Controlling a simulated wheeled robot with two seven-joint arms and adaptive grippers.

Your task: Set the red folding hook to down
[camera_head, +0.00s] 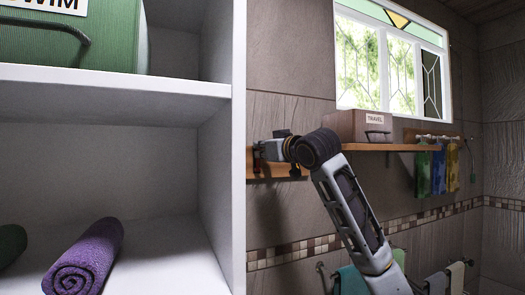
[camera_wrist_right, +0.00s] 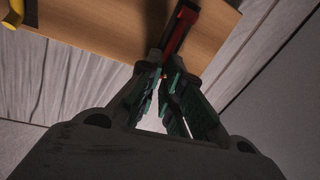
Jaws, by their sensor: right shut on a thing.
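The red folding hook (camera_wrist_right: 179,28) is a slim red bar with a dark strip against a wooden board (camera_wrist_right: 110,25) in the right wrist view. My right gripper (camera_wrist_right: 168,68) has its fingers closed on the hook's near end. In the head view my right gripper (camera_head: 268,150) is at the left end of the board (camera_head: 290,172), beside the tall white shelf unit. Only a small bit of red (camera_head: 257,154) shows there; the gripper hides the rest. I cannot tell the hook's exact angle. My left gripper is out of view.
A yellow hook (camera_wrist_right: 14,14) is on the board, left of the red one. The white shelf unit (camera_head: 238,200) stands close left of my gripper. A TRAVEL box (camera_head: 358,127) sits on a wooden shelf; towels (camera_head: 438,172) hang at right.

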